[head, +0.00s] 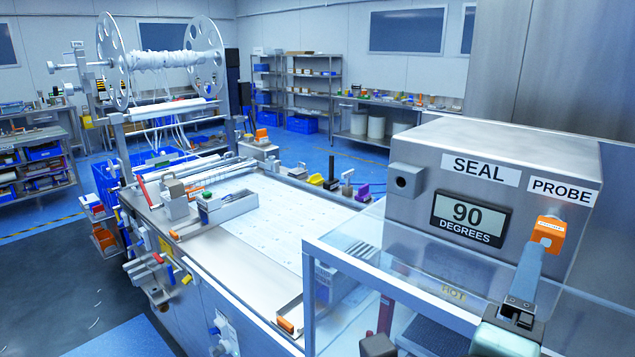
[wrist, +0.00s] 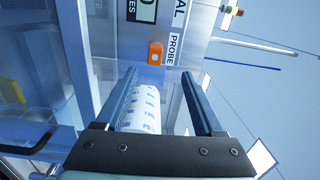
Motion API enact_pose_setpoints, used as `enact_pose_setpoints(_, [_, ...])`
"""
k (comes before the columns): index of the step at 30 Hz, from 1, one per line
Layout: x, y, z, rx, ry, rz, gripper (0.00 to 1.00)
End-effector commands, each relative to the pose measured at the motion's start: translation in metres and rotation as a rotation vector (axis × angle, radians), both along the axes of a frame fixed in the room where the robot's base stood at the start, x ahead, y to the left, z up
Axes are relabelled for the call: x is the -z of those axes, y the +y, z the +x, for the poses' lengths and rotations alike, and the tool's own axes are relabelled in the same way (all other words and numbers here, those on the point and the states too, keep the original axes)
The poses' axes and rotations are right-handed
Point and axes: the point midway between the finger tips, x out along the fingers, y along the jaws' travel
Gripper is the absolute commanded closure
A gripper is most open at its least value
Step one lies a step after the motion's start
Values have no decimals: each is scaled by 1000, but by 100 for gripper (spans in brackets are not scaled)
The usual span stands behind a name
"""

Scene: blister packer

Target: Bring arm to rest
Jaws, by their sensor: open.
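My gripper (wrist: 158,74) is open in the wrist view, with its two dark fingers apart and nothing held between them. In the head view my gripper (head: 538,252) is at the lower right, in front of the sealing unit (head: 410,215), and its fingers overlap from this side. An orange block (head: 548,232) shows just beyond the fingertips, below the PROBE label. In the wrist view the orange block (wrist: 156,53) sits on the panel beyond the fingertips, apart from both fingers.
The unit's display (head: 468,218) reads 90 DEGREES. A clear guard (head: 385,270) with a HOT marking stands left of my gripper. A white roll with blue print (wrist: 141,108) shows beyond the fingers. The packing machine's bed (head: 265,225) extends left.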

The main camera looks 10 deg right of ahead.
Motion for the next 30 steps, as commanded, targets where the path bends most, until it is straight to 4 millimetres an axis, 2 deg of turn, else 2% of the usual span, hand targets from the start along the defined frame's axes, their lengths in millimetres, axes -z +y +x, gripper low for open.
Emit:
enact_pose_setpoints(5, [-43,40,24,-141,66,-249,30])
enact_pose_setpoints(9, [-90,87,38,-238,106,-555,30])
enact_pose_setpoints(14, [-144,143,37,-266,99,-918,30])
enact_pose_setpoints(18, [-187,186,24,-210,64,-1205,30])
enact_pose_setpoints(21, [-210,209,11,-147,36,-1359,30])
enact_pose_setpoints(24, [-225,224,0,-87,15,-1460,30])
enact_pose_setpoints(30, [-235,235,-8,-32,1,-1533,30])
